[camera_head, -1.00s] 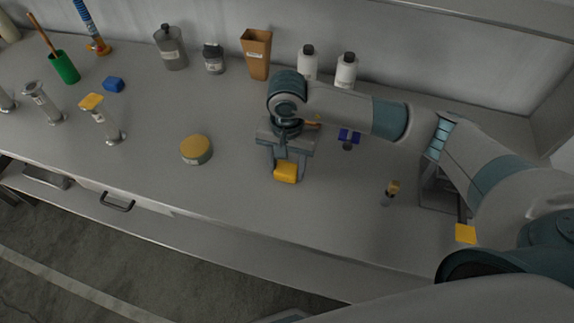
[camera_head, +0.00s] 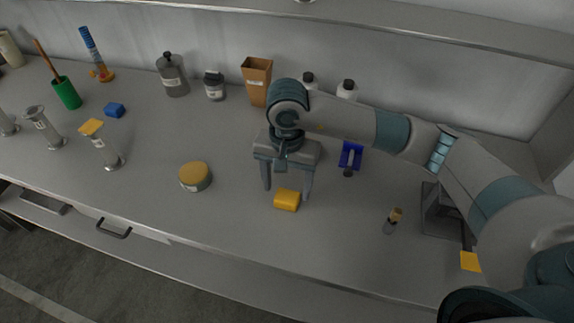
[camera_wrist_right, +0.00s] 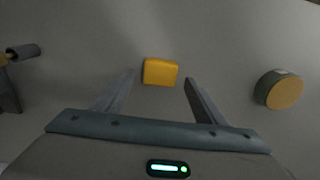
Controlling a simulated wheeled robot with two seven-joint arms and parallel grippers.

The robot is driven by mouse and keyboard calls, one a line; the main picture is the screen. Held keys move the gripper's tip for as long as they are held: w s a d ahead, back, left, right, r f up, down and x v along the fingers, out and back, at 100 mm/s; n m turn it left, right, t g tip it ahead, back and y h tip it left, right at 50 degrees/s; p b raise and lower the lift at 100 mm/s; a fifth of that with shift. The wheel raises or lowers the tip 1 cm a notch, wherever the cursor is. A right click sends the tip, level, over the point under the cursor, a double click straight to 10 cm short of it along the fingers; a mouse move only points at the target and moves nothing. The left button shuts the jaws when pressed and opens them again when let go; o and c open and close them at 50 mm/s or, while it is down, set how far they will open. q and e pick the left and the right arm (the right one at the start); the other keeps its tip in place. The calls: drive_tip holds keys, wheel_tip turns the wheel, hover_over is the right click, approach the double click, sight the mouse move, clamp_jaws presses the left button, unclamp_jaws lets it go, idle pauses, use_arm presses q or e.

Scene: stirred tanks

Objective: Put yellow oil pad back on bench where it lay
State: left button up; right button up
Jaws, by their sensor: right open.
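The yellow oil pad (camera_head: 287,200) is a small rounded block lying on the grey bench, near its front edge. My right gripper (camera_head: 287,192) is over it, pointing down, with its fingers spread and nothing between them in its grip. In the right wrist view the yellow pad (camera_wrist_right: 160,72) shows whole beyond and between the open fingers (camera_wrist_right: 160,80), with a gap on each side. My left gripper is not in view.
A round yellow-lidded tin (camera_head: 195,177) stands left of the pad. A small upright brush-like item (camera_head: 393,221) and a blue holder (camera_head: 350,156) are to the right. Bottles and a brown box (camera_head: 257,80) line the back. The bench between tin and pad is clear.

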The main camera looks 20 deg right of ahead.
sight(287, 196)
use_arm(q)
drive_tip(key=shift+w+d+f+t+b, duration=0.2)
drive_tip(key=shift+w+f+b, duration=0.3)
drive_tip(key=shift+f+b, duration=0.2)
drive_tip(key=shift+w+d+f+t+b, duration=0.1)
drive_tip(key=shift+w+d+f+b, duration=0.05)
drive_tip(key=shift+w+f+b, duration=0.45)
use_arm(e)
wheel_tip(287, 196, up, 8)
